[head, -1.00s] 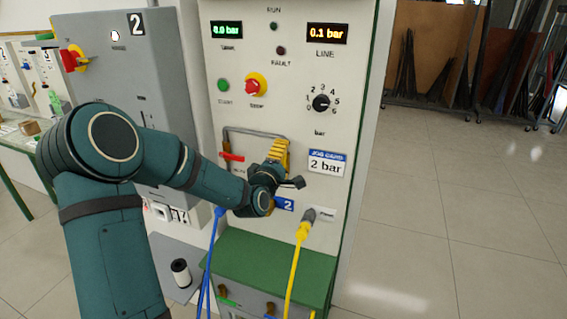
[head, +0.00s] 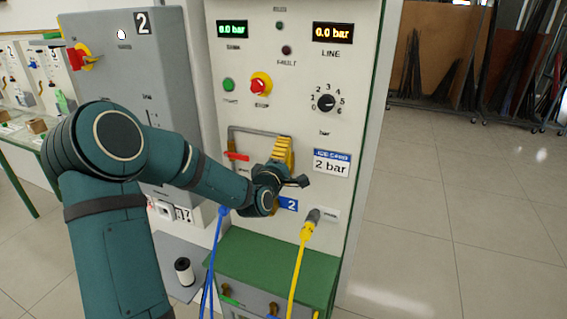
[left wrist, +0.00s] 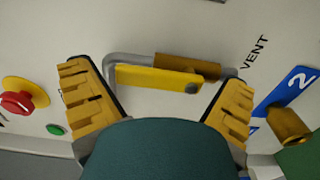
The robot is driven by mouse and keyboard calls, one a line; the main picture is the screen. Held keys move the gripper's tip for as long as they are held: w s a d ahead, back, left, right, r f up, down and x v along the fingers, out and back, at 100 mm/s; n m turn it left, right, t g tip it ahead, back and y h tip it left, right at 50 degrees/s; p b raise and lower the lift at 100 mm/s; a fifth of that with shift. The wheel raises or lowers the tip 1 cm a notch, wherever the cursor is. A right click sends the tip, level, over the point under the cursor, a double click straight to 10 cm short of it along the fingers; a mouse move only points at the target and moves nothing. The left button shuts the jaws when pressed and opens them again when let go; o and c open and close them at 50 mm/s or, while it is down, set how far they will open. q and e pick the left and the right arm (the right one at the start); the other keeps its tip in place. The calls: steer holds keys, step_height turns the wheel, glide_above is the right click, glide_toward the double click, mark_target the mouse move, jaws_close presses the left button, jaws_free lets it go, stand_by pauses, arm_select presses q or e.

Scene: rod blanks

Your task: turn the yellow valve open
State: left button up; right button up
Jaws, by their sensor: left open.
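The yellow valve lever (left wrist: 155,79) lies along a brass valve body (left wrist: 188,66) on a grey pipe, beside the word VENT, in the left wrist view. My left gripper (left wrist: 157,84) is open, its yellow-padded fingers spread on either side of the lever, with no visible grip on it. In the head view my left gripper (head: 283,153) is at the panel, in front of the pipe loop, and it hides the yellow lever there. My right gripper is not in view.
The panel (head: 297,88) carries a red stop button (head: 260,84), a selector knob (head: 326,102) and a red lever (head: 237,157). Both displays read 0.0 bar. Blue (head: 210,262) and yellow (head: 297,270) hoses hang below. Open floor lies to the right.

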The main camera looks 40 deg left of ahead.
arm_select(q)
steer(key=v, duration=1.2)
steer(key=shift+f, duration=0.1)
